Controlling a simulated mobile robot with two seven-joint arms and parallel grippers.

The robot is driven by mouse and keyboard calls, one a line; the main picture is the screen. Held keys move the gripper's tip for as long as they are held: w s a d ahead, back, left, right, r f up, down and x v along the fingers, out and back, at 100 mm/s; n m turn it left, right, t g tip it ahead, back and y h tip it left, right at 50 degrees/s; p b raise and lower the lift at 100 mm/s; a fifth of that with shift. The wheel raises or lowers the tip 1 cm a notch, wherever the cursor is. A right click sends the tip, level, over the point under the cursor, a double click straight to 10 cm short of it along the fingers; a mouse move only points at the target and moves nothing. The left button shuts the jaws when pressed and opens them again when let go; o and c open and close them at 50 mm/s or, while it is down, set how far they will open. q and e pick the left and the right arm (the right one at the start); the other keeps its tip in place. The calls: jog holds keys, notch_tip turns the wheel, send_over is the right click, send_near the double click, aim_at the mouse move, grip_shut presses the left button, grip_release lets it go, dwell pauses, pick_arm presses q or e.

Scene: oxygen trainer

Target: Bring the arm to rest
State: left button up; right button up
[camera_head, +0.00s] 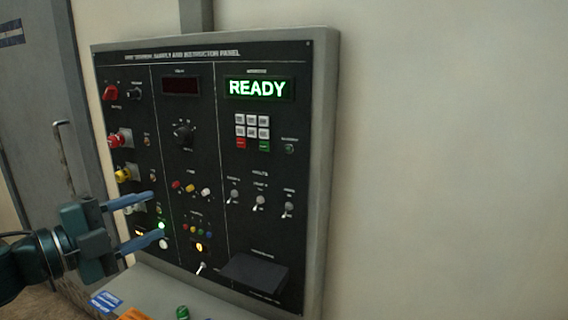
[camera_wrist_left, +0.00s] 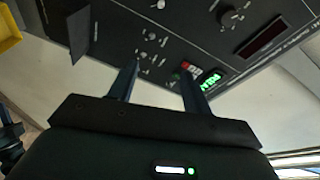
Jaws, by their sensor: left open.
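My left gripper (camera_head: 148,219) comes in from the left in the head view, in front of the lower left part of the panel. Its two blue fingers are apart with nothing between them. In the left wrist view the fingers (camera_wrist_left: 160,78) are also spread and empty, with the panel beyond them. The control panel (camera_head: 220,145) is black in a grey frame, and its green display (camera_head: 258,88) reads READY. A green lamp (camera_head: 162,225) is lit close to the lower finger. My right gripper does not show.
A grey shelf (camera_head: 165,290) below the panel carries a blue-and-white label, an orange item (camera_head: 134,314) and a green item (camera_head: 182,312). A grey door with a handle (camera_head: 62,145) stands at the left. The wall (camera_head: 450,150) at the right is bare, with free room before it.

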pick_arm(q)
jog(key=s+d+f+n+y, duration=0.2)
jog(key=d+f+n, duration=0.25)
jog(key=f, duration=0.65)
jog(key=s+d+f+n+y, duration=0.1)
jog(key=d+f+n, duration=0.2)
jog(key=f+n, duration=0.55)
jog(key=s+d+f+n+g+y, duration=0.1)
jog(key=s+f+n+y, duration=0.1)
jog(key=s+f, duration=0.5)
jog(key=s+d+f+n+g+y+p, duration=0.1)
jog(key=s+d+f+n+g+y, duration=0.1)
jog(key=s+f+n, duration=0.2)
jog(key=s+f, duration=0.3)
jog(key=f, duration=0.5)
jog(key=shift+s+n, duration=0.25)
jog(key=shift+n, duration=0.15)
